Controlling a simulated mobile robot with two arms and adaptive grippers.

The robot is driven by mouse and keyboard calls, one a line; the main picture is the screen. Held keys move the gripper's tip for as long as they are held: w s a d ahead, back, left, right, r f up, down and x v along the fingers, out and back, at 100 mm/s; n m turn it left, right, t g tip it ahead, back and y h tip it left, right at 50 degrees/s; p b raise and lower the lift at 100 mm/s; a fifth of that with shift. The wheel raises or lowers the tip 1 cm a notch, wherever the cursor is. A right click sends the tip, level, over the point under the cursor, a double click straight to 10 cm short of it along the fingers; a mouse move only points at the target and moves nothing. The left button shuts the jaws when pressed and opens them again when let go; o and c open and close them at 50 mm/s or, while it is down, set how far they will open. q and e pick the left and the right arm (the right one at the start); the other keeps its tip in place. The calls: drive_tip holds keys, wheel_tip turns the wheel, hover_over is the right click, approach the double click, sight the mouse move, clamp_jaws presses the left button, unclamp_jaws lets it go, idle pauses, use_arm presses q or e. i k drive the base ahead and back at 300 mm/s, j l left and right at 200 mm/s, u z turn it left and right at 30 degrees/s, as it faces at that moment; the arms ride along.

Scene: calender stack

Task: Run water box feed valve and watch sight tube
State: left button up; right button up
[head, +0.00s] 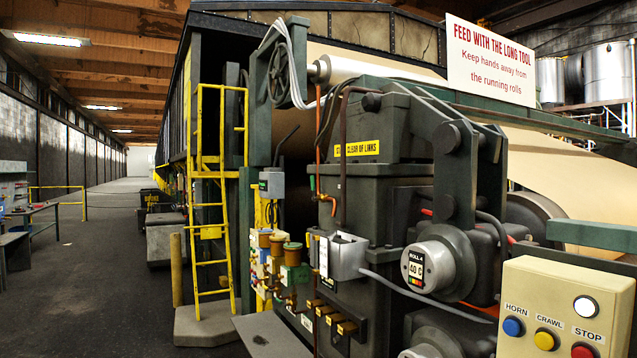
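A copper pipe (318,140) runs down the front of the dark green machine housing and ends in a copper elbow fitting (325,200); whether this is the feed valve I cannot tell. Below it a small grey metal box (347,257) is fixed to the housing. A narrow pale upright strip (323,257) stands at the box's left side; it may be the sight tube, but no water level can be made out. Brass and green fittings (290,265) sit to the left. Neither of my grippers is in the head view.
A control box (565,310) with horn, crawl and stop buttons stands at lower right. A round roll 4 gauge (428,267) is on the housing. A yellow ladder (212,200) rises at left. The aisle floor (100,260) is open.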

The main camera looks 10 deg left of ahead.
sight(312, 178)
drive_tip(key=j+z, duration=0.15)
drive_tip(key=z, duration=1.15)
drive_tip(key=i+j, duration=0.1)
drive_tip(key=j, duration=1.1)
drive_tip(key=i+j, duration=0.15)
drive_tip(key=j, duration=0.45)
drive_tip(key=i+j, duration=0.1)
drive_tip(key=j, duration=0.5)
